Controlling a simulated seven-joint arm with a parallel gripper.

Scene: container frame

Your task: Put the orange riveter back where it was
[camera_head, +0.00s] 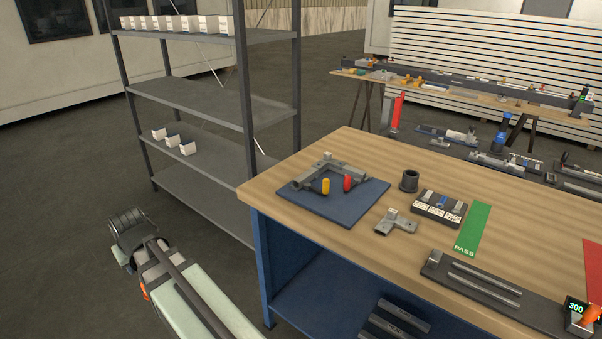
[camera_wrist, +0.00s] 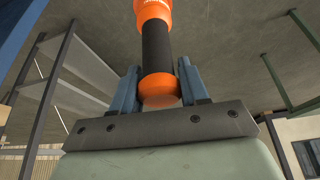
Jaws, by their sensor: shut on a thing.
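In the wrist view, my gripper (camera_wrist: 160,78) has its two blue fingers closed on the lower end of the orange riveter (camera_wrist: 156,42). The riveter has a black grip sleeve between an orange upper part and an orange rounded end near the palm. Its upper part runs out of the top of the frame. Open floor shows behind it. The head view does not clearly show my fingers or the held riveter; my arm is at the lower left, beside the workbench (camera_head: 380,255).
On the bench are a blue mat (camera_head: 360,202) with a grey frame, a black cup (camera_head: 409,181), a grey fitting (camera_head: 397,222), a black tray (camera_head: 438,208), a green PASS strip (camera_head: 473,230) and an orange item (camera_head: 589,316) by a display. A shelf rack (camera_head: 200,100) stands behind left.

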